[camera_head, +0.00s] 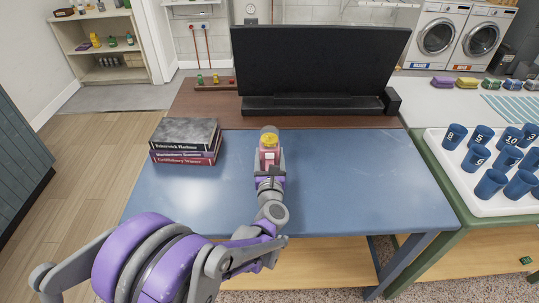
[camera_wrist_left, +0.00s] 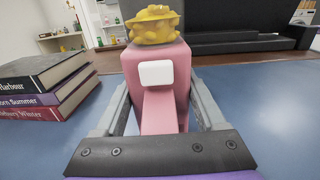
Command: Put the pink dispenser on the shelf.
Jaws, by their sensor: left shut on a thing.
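The pink dispenser (camera_head: 269,157) has a yellow top and a white square on its side. It stands upright over the blue table, and it also fills the middle of the left wrist view (camera_wrist_left: 158,95). My left gripper (camera_head: 270,168) is shut on it, with a finger on either side. The dispenser's base is hidden, so I cannot tell whether it touches the table. A light wooden shelf unit (camera_head: 103,48) with several small items on its boards stands at the back left, across the floor. My right gripper is not in view.
Three stacked books (camera_head: 186,139) lie left of the dispenser on the blue table (camera_head: 350,180). A black screen (camera_head: 318,62) stands behind it. A white tray (camera_head: 455,182) with several blue cups is at the right. The wooden floor (camera_head: 90,145) at the left is clear.

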